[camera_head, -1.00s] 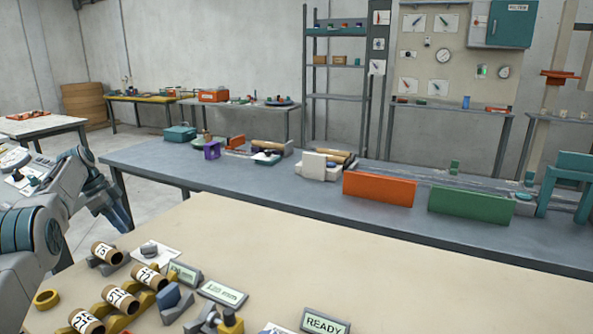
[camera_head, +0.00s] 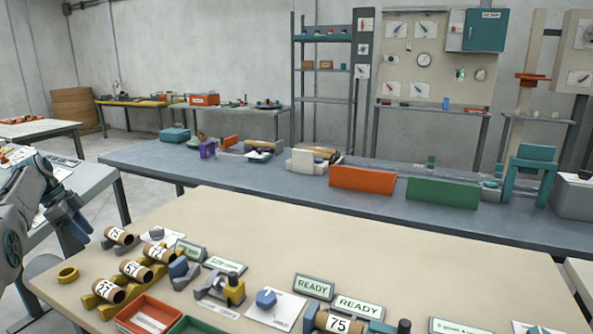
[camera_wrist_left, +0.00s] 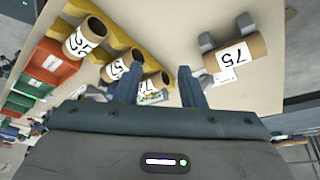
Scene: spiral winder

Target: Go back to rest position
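My left gripper (camera_head: 72,226) hangs at the left of the head view, left of the beige table (camera_head: 235,225) and apart from the tubes. In the left wrist view its two fingers (camera_wrist_left: 160,86) stand apart with nothing held between them. Several brown numbered tubes (camera_head: 108,290) lie on yellow and grey holders at the table's left. Another tube marked 75 (camera_head: 338,322) lies at the front edge of the head view. My right gripper is not in view.
A red tray (camera_head: 145,315) and READY signs (camera_head: 314,287) are near the front. A long grey bench (camera_head: 265,188) with an orange panel (camera_head: 362,180) stands behind. The beige table's middle is clear.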

